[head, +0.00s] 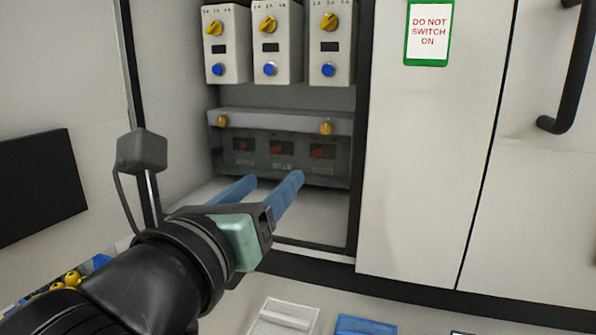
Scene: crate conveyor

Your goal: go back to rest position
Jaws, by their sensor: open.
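My gripper (270,181) is open, with two blue fingers spread apart and nothing between them. It reaches up from the lower left toward the lower part of an open cabinet bay. The fingers appear in front of a grey panel (282,125) with two yellow knobs and several dark windows. I cannot tell how far the fingertips are from that panel.
Three white switch boxes (283,40) with yellow knobs and blue buttons hang above. A closed cabinet door (424,180) at right bears a "DO NOT SWITCH ON" sign (429,33). A black handle (574,80) sticks out farther right. White (284,318) and blue (364,326) items lie below.

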